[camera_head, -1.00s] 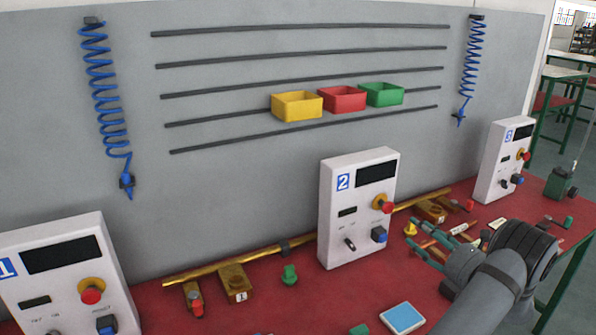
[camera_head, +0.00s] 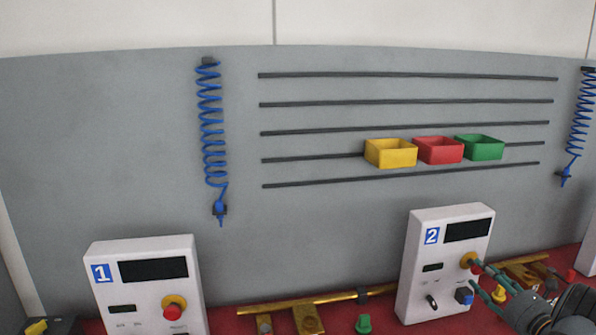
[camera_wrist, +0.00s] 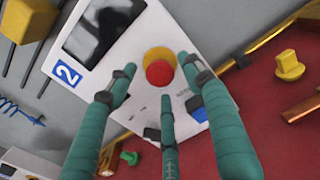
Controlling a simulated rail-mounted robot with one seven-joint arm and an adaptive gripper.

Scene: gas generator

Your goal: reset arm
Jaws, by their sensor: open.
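My gripper (camera_head: 476,277) is at the lower right of the head view, with its green fingers spread by the right side of control box 2 (camera_head: 416,285). I cannot tell whether a finger touches the box. In the head view a fingertip partly overlaps the button (camera_head: 475,267).
Control box 1 (camera_head: 104,295) stands at the lower left. Yellow (camera_head: 391,155), red (camera_head: 438,151) and green (camera_head: 481,148) bins hang on the wall rails. A brass pipe (camera_head: 325,300) runs behind a green knob (camera_head: 363,324) on the red bench. Blue coiled hoses (camera_head: 211,130) hang on the wall.

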